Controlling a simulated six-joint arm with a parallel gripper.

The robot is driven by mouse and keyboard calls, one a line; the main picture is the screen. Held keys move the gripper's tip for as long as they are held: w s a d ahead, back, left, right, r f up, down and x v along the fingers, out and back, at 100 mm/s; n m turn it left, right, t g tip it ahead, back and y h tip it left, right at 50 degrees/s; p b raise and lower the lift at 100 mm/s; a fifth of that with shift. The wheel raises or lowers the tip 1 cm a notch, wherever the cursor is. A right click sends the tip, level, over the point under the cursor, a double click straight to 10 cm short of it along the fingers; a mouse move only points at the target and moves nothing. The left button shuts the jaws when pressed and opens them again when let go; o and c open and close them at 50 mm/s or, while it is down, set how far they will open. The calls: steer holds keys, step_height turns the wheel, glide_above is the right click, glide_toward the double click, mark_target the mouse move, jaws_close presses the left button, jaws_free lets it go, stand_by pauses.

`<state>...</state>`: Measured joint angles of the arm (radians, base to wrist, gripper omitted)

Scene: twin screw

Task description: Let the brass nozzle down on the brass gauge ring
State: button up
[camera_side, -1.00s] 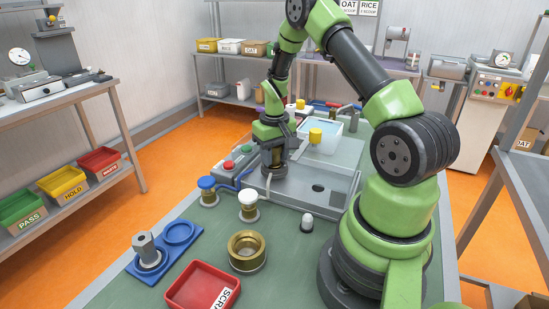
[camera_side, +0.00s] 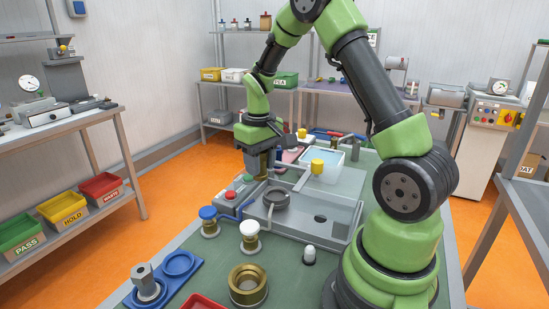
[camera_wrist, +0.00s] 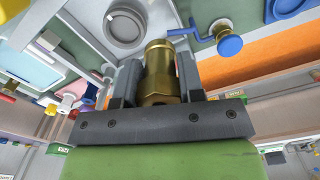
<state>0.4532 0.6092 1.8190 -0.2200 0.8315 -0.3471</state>
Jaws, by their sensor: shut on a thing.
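My gripper (camera_side: 262,150) is shut on the brass nozzle (camera_side: 263,168), which hangs below the jaws above the left part of the grey machine tray. In the wrist view the nozzle (camera_wrist: 158,72) shows between both jaws, with a hex part nearer the palm and a rounded end away from it. The brass gauge ring (camera_side: 248,285) lies on the green bench top at the front, open side up and empty, well apart from the nozzle. The ring is not clear in the wrist view.
A dark round collar (camera_side: 277,198) on the grey tray stands empty near the nozzle.

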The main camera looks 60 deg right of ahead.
steer(key=s+a+f+n, duration=0.1)
steer(key=s+a+n, duration=0.35)
steer(key=a, duration=0.45)
steer(key=s+a+f+n, duration=0.25)
steer(key=a+n, duration=0.35)
steer(key=a, duration=0.3)
steer(key=shift+a+f, duration=0.2)
steer(key=shift+f, duration=1.75)
steer(key=shift+f, duration=0.4)
steer(key=shift+f, duration=0.6)
steer(key=o, duration=1.7)
steer(key=shift+s, duration=0.1)
steer(key=shift+o, duration=0.2)
